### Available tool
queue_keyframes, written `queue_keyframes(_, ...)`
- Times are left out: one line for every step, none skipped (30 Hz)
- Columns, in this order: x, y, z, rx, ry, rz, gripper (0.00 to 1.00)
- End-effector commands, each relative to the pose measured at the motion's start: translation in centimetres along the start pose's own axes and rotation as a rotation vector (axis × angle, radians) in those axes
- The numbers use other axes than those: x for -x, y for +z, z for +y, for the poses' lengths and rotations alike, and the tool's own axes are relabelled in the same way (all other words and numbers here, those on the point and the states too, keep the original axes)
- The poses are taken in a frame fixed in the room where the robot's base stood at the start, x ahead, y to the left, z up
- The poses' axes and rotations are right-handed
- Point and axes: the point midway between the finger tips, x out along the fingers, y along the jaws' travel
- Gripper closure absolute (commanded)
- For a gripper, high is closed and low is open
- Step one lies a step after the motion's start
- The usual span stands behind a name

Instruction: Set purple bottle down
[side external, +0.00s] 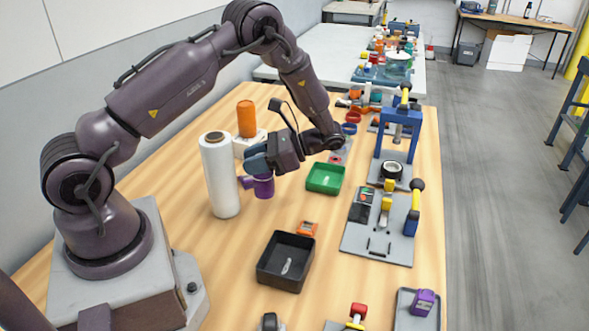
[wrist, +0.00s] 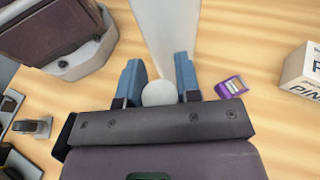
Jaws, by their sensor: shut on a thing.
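The purple bottle (side external: 264,187) is upright under my gripper (side external: 257,164) in the side view, just right of a tall white roll. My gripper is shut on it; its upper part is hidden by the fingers. In the wrist view, a pale round top (wrist: 160,93) sits between the two blue fingers of my gripper (wrist: 158,82); the bottle's body is hidden there. The bottle's bottom is at or close to the wooden table (side external: 340,240); I cannot tell whether it touches.
The white roll (side external: 219,178) stands close by. A small purple item (wrist: 231,87) lies right of the fingers in the wrist view, near a printed box (wrist: 302,72). A green tray (side external: 325,178), an orange item (side external: 307,228) and a black bin (side external: 286,262) are to the right and front.

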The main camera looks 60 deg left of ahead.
Motion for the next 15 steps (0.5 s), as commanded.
queue_keyframes(-0.4,-0.6,0.1,0.04,0.132,0.001,1.0)
queue_keyframes(-0.4,-0.9,0.2,0.063,0.209,0.002,1.0)
queue_keyframes(-0.4,-1.3,0.5,0.095,0.309,0.003,1.0)
queue_keyframes(-0.3,-1.6,0.6,0.118,0.382,0.004,1.0)
queue_keyframes(-0.2,-1.8,0.7,0.141,0.456,0.003,1.0)
queue_keyframes(0.0,-2.2,0.8,0.17,0.554,0.004,1.0)
queue_keyframes(0.2,-2.5,0.9,0.192,0.629,0.005,1.0)
queue_keyframes(0.4,-2.7,0.9,0.216,0.704,0.006,1.0)
queue_keyframes(0.8,-3.0,0.9,0.247,0.807,0.006,1.0)
queue_keyframes(1.1,-3.2,0.8,0.27,0.885,0.006,1.0)
queue_keyframes(1.5,-3.5,0.7,0.294,0.964,0.006,1.0)
queue_keyframes(2.0,-3.7,0.5,0.326,1.073,0.007,1.0)
queue_keyframes(2.5,-3.9,0.3,0.352,1.154,0.008,1.0)
queue_keyframes(3.0,-4.0,0.0,0.376,1.236,0.01,1.0)
queue_keyframes(3.7,-4.2,-0.4,0.409,1.347,0.009,1.0)
